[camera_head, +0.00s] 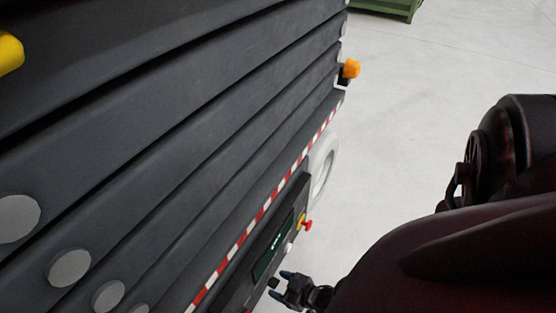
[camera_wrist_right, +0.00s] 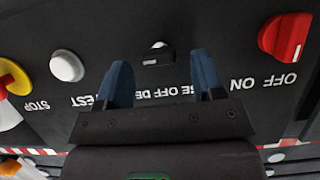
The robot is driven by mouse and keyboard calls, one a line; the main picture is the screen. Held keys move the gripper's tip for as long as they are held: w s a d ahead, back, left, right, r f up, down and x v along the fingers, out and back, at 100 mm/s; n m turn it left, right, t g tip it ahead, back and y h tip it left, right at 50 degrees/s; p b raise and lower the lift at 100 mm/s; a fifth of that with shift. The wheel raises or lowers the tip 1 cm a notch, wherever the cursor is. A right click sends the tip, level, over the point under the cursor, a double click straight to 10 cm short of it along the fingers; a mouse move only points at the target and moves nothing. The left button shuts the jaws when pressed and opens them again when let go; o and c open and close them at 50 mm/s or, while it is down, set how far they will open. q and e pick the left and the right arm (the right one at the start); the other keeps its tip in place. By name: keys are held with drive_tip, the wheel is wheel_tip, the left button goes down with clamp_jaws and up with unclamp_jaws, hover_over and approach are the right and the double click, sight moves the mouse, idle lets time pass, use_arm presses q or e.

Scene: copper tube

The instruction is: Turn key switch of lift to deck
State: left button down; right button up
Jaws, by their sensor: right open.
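The key switch (camera_wrist_right: 158,55) is a small black knob with a light top on the dark control panel in the right wrist view. Upside-down lettering reading partly "OFF DE" lies below it, and my fingers hide part of it. My right gripper (camera_wrist_right: 161,78) is open, its two blue fingertips on either side of the switch in the picture, apart from it. Whether the tips reach the knob's depth is unclear. In the head view the right gripper (camera_head: 279,284) is at the panel's lower end. My left gripper is not in view.
The wrist view shows a red on/off knob (camera_wrist_right: 284,38) at right, a white button (camera_wrist_right: 67,66) and a red-and-yellow stop button (camera_wrist_right: 14,77) at left. The dark lift (camera_head: 150,130) fills the head view's left. Grey floor (camera_head: 410,120) is clear at right.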

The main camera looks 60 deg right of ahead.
drive_tip(key=shift+w, duration=0.2)
drive_tip(key=c, duration=0.9)
drive_tip(key=shift+c, duration=0.2)
drive_tip(key=shift+f, duration=0.1)
drive_tip(key=shift+d+m+y, duration=0.15)
drive_tip(key=shift+m+y, duration=0.25)
drive_tip(key=shift+d+m+y, duration=0.2)
drive_tip(key=shift+m+y, duration=0.6)
drive_tip(key=shift+m, duration=0.4)
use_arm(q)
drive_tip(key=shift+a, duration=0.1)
use_arm(e)
drive_tip(key=shift+d+f+m+y, duration=0.1)
drive_tip(key=shift+f+m+y, duration=0.1)
drive_tip(key=shift+m+y, duration=1)
drive_tip(key=shift+m, duration=0.3)
